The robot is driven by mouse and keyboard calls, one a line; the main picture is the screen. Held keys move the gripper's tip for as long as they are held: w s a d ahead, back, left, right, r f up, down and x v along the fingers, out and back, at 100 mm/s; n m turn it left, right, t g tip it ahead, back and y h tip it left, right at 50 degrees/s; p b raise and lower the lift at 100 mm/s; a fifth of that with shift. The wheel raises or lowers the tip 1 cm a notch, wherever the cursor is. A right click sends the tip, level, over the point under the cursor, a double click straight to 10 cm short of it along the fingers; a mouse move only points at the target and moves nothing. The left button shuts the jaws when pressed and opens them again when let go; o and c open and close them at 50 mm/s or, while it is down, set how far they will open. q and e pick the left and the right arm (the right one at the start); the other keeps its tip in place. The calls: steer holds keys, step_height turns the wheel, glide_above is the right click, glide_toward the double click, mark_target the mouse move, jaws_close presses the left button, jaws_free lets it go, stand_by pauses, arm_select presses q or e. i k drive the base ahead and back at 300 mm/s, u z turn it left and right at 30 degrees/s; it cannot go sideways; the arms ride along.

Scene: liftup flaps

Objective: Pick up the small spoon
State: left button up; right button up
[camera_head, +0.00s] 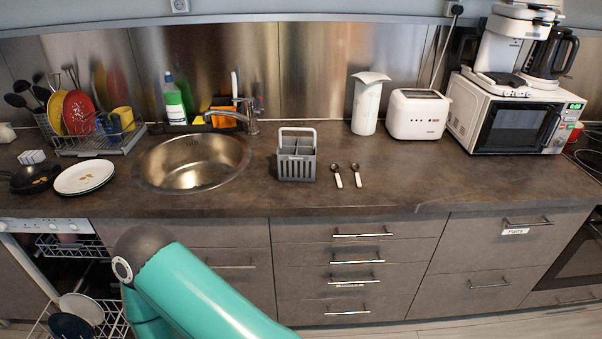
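Two small spoons lie side by side on the dark countertop, right of the grey cutlery basket. A teal arm of mine shows at the lower left, below the counter edge. Neither of my grippers shows in this view.
A round sink (190,165) lies left of the basket, and stacked plates (84,177) sit farther left. A toaster (417,114) and a microwave (509,118) stand at the back right. The counter right of the spoons is clear. An open dishwasher rack (110,318) is at lower left.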

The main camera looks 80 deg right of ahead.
mark_target(334, 167)
steer(key=u, duration=0.5)
steer(key=i, duration=0.25)
steer(key=z, duration=2.1)
steer(key=i, duration=0.15)
steer(key=z, duration=1.7)
steer(key=k, duration=0.25)
steer(key=z, duration=0.6)
steer(key=i, duration=1.3)
steer(key=u, duration=0.4)
